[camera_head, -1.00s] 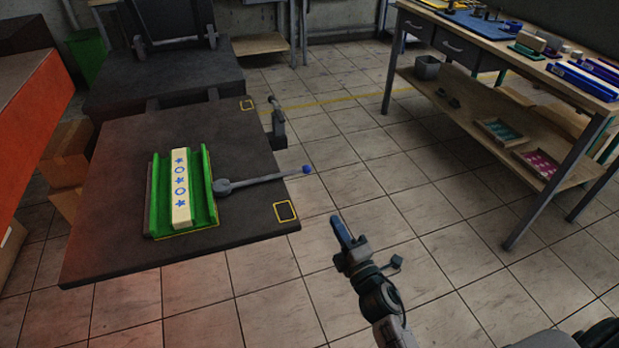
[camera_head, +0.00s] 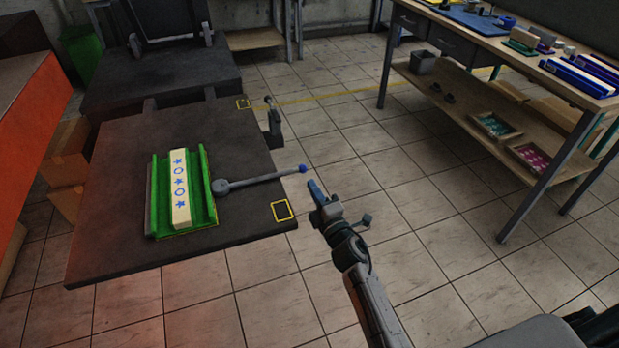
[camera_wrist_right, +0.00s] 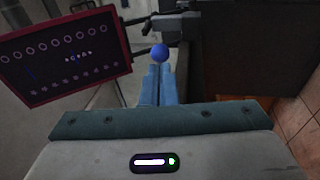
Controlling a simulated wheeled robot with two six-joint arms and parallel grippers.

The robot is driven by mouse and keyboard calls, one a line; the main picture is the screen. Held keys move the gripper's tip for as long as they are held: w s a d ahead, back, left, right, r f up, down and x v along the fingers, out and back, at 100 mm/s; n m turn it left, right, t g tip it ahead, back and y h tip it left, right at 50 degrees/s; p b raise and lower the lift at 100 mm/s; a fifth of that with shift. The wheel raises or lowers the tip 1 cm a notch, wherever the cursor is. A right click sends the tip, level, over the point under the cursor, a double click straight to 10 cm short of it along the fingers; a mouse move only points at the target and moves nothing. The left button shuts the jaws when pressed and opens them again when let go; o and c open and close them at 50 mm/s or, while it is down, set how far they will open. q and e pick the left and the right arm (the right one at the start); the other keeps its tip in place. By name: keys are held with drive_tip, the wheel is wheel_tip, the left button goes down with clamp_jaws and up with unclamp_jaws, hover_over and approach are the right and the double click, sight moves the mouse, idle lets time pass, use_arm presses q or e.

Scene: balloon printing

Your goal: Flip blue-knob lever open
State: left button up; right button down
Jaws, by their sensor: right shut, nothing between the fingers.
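The grey lever (camera_head: 255,180) lies on the dark plate, pivoting beside the green holder and pointing right. Its blue knob (camera_head: 303,169) sticks out at the plate's right edge. My right gripper (camera_head: 313,186) is shut and empty, just right of and below the knob in the head view. In the right wrist view the blue knob (camera_wrist_right: 159,52) appears just beyond the shut blue fingertips (camera_wrist_right: 158,70); whether they touch I cannot tell. The green holder (camera_head: 154,205) carries a cream block (camera_head: 180,190) with blue stars and rings. My left gripper is not in view.
The dark plate (camera_head: 110,250) has a yellow-outlined square (camera_head: 282,211) near its right corner and a small upright clamp (camera_head: 272,125) at its edge. A wooden workbench (camera_head: 530,65) stands at the right. The tiled floor between is clear.

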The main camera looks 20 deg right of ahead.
sight(305, 172)
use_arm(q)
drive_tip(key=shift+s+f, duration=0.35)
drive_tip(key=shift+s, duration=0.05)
use_arm(e)
drive_tip(key=shift+x, duration=1.55)
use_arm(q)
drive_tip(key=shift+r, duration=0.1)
use_arm(e)
drive_tip(key=shift+w, duration=0.15)
